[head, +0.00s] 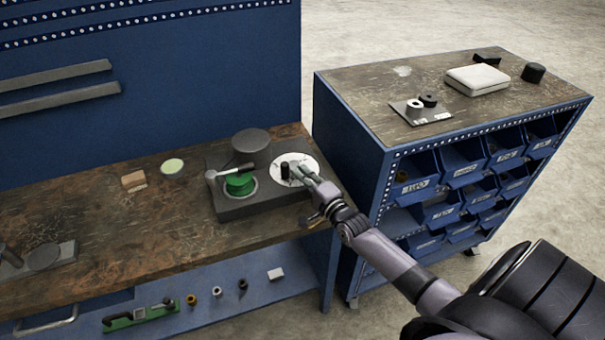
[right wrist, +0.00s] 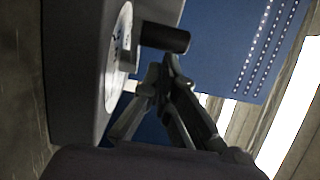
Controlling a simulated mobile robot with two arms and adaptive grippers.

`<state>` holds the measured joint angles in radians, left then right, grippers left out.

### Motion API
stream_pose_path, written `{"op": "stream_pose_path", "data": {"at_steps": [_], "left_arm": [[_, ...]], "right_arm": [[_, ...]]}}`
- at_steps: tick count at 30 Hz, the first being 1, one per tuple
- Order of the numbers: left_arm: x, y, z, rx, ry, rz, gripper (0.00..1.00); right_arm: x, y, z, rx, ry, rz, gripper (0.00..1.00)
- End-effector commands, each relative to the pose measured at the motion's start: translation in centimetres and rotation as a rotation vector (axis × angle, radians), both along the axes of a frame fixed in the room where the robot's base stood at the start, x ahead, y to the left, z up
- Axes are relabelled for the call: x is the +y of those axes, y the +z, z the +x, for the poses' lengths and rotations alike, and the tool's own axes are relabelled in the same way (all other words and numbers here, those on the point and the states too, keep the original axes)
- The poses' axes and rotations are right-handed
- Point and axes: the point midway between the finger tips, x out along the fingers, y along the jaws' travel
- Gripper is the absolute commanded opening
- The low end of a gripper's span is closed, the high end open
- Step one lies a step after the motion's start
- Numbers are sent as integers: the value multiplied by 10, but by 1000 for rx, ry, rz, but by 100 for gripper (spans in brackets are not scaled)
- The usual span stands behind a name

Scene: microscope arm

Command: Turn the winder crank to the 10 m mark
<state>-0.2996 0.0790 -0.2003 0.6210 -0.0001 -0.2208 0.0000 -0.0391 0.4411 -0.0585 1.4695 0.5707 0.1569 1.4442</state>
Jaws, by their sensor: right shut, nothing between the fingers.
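The winder (head: 235,204) is a dark grey box on the right end of the wooden bench. A green spool (head: 239,184) sits on its left part. On its right part is a white round dial (head: 312,164) with a crank that has an upright black knob (head: 285,170). My right gripper (head: 296,172) is shut and empty, right beside the knob at the dial. In the right wrist view the dial (right wrist: 117,75) is seen edge-on, and the black knob (right wrist: 165,37) stands just beyond the closed fingertips (right wrist: 163,68). I cannot tell whether they touch. The dial marks are unreadable. My left gripper is not in view.
A grey cylinder (head: 252,146) stands behind the spool. A pale green disc (head: 172,166) and a small wooden block (head: 134,181) lie left on the bench. A blue bin cabinet (head: 347,130) stands to the right. The lower shelf holds small parts.

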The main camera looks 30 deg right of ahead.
Motion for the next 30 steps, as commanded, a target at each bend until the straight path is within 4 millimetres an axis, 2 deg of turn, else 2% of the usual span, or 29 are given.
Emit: {"op": "stream_pose_path", "data": {"at_steps": [30], "left_arm": [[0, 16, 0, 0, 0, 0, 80]], "right_arm": [[9, 1, 3, 0, -121, 3, 0]]}}
